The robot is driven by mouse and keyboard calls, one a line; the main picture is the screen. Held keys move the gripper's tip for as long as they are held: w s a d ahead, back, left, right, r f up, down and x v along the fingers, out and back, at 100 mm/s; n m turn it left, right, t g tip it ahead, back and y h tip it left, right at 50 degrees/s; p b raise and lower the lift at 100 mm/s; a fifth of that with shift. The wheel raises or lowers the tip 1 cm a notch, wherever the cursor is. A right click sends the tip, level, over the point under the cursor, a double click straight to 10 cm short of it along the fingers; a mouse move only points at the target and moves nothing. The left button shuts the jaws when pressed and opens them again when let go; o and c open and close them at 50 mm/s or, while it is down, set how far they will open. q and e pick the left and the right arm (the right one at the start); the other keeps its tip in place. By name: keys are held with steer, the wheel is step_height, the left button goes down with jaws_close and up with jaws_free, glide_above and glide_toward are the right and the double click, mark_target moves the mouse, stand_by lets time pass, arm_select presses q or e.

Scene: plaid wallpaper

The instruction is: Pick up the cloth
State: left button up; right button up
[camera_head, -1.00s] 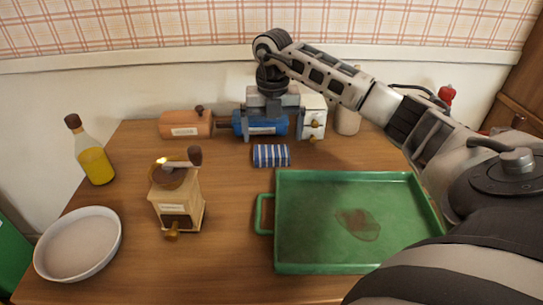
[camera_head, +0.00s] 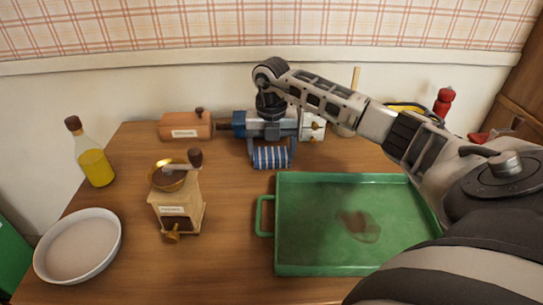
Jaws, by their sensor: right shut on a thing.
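The cloth (camera_head: 271,158) is a small blue and white striped piece on the wooden table, behind the green tray's left back corner. My right gripper (camera_head: 271,147) points down over it from behind, one finger at each side, and is shut on the cloth. Whether the cloth is clear of the table I cannot tell. My left gripper is not in view.
A green tray (camera_head: 285,225) with a brown stain lies in front. A coffee grinder (camera_head: 178,205), a white bowl (camera_head: 78,245) and an oil bottle (camera_head: 92,155) stand at left. A terracotta container (camera_head: 185,127) and a blue canister (camera_head: 238,122) are behind. A red pepper mill (camera_head: 443,101) stands at back right.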

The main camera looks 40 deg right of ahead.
steer(key=shift+r, duration=0.15)
steer(key=shift+r, duration=0.65)
steer(key=s+a+r, duration=0.6)
steer(key=a+r, duration=0.5)
steer(key=a, duration=0.1)
steer(key=shift+s+a+r+p, duration=0.15)
steer(key=shift+a+r+p, duration=0.15)
steer(key=shift+p, duration=0.15)
steer(key=o, duration=0.4)
steer(key=c, duration=0.3)
steer(key=shift+f, duration=0.1)
